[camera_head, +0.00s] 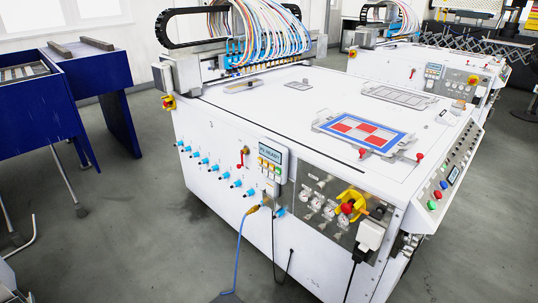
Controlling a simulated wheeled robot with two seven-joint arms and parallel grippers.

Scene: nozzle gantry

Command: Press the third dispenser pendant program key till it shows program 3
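A dispenser pendant (272,160) hangs on the front side of the near white gantry machine (235,150). It is a pale box with a small display at the top and rows of yellow and light keys below. The display carries short text that seems to end in "READY"; its program number is too small to read surely. A small mark like a "3" is on the machine's side panel, left of the pendant. A cable hangs below the pendant. Neither of my grippers is in view, and nothing touches the pendant.
Blue taps (205,161) line the panel left of the pendant, with a red-handled valve (241,160) close by. Gauges and a yellow-red switch (349,203) sit to the right. A blue hose (239,255) reaches the floor. A second machine (430,70) stands behind. Grey floor (130,220) is open at left.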

